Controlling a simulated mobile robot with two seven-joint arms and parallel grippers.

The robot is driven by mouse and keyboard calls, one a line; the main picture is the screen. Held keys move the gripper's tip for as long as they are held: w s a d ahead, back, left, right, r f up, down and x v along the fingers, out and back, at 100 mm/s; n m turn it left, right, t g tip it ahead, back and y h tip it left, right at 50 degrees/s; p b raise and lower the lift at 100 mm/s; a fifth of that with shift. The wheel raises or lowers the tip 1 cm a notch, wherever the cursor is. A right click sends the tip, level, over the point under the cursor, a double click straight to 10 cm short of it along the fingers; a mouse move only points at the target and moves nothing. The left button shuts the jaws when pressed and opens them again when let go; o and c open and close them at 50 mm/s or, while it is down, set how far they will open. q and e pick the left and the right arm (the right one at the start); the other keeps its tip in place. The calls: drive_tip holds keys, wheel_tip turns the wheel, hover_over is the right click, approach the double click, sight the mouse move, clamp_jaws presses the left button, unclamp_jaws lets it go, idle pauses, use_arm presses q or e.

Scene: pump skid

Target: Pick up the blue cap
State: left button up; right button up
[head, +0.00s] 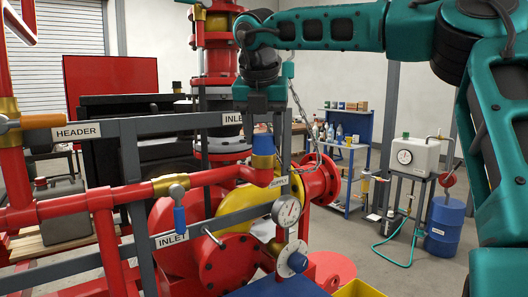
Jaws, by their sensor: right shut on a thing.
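The blue cap (263,145) is upright on a brass fitting (263,163) at the end of a red pipe, near the middle of the head view. My right gripper (263,128) comes down from above and is shut on the cap; its fingers hide the cap's upper part. I cannot tell whether the cap is still seated on the fitting or slightly lifted. My left gripper is not in view.
A chain (297,98) hangs close to the gripper's right.

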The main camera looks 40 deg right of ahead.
sight(264, 135)
wheel_tip(264, 135, up, 8)
drive_tip(key=shift+r+p, duration=0.15)
drive_tip(key=shift+p, duration=0.6)
drive_tip(key=shift+r, duration=0.85)
